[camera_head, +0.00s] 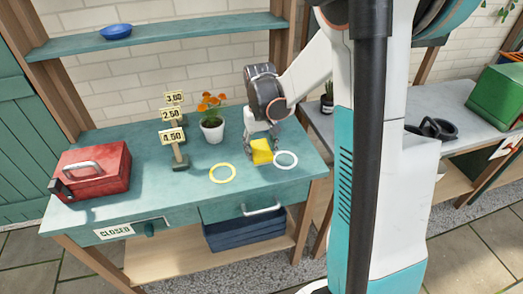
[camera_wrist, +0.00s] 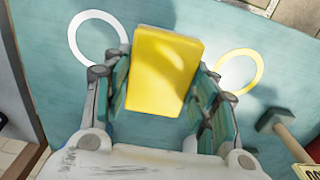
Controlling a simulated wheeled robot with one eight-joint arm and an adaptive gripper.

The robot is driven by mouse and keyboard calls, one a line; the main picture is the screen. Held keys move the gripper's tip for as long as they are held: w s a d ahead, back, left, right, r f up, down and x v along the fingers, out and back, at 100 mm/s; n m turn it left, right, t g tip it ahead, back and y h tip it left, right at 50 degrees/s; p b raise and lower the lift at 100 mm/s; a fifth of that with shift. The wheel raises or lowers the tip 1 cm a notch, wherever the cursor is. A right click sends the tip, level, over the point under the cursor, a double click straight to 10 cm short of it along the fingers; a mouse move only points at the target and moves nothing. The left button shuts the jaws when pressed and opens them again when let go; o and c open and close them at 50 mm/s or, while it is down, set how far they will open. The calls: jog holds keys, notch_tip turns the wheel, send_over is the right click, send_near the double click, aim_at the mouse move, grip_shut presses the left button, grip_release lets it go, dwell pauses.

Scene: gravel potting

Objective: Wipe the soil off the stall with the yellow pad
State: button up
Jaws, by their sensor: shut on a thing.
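The yellow pad (camera_head: 262,151) is between the fingers of my gripper (camera_head: 262,134), which is shut on it. In the wrist view the pad (camera_wrist: 165,70) sits between the two fingers of my gripper (camera_wrist: 163,98). It is just over or on the teal stall top (camera_head: 120,204); I cannot tell whether it touches. A white ring (camera_head: 286,152) lies right of the pad, and a yellow ring (camera_head: 222,181) lies to its front left. I can make out no clear soil on the stall top; the area under the pad and gripper is hidden.
A potted orange flower (camera_head: 212,132) and a price sign stand (camera_head: 179,160) are left of my gripper. A red toolbox (camera_head: 92,171) is at the left end. A grey counter (camera_head: 390,135) adjoins on the right. The front middle of the stall is clear.

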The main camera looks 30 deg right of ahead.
jog(key=shift+r+p, duration=0.75)
jog(key=shift+r, duration=0.65)
